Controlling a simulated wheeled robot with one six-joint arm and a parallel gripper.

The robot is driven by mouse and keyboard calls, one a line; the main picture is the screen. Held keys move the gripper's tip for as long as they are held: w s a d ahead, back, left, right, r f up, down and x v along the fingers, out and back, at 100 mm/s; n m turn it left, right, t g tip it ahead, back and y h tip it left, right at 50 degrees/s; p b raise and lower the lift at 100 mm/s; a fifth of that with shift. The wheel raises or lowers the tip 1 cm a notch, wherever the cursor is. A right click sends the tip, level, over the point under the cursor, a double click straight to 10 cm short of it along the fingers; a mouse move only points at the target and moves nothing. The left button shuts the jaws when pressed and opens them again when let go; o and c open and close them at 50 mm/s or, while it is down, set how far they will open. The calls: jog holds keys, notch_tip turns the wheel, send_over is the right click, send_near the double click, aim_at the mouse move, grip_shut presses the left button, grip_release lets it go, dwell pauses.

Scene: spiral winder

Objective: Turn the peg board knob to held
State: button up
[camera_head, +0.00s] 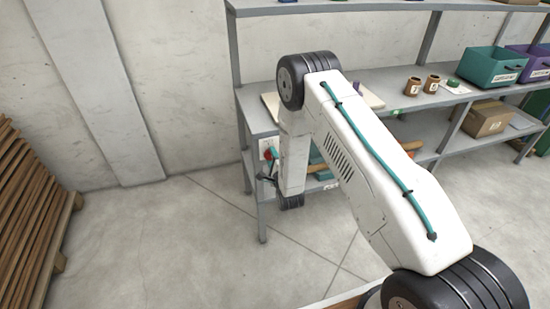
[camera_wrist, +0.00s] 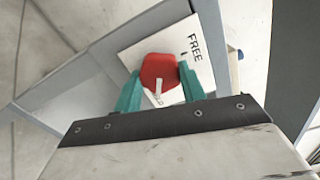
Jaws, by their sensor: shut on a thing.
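The red knob (camera_wrist: 160,68) sits on a white label plate (camera_wrist: 133,50) fixed to a grey shelf frame. The word FREE is printed on the plate, up and right of the knob. A pale pointer mark shows at the knob's lower edge, by a second label too small and covered to read surely. My gripper (camera_wrist: 159,74) has a teal finger on each side of the knob and is shut on it. In the head view the knob (camera_head: 268,155) shows small at the shelf's left end, and my arm hides much around it.
The grey shelf unit (camera_head: 250,120) runs to the right. It carries a teal bin (camera_head: 490,68), brown pots (camera_head: 412,86) and a cardboard box (camera_head: 488,118). Stacked brown boards (camera_head: 30,215) lean at the left. The floor between is clear.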

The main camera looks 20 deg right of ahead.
jog(key=o, duration=1)
jog(key=shift+d, duration=0.2)
jog(key=shift+c, duration=0.2)
jog(key=shift+a, duration=0.15)
jog(key=s, duration=0.7)
jog(key=shift+s, duration=0.4)
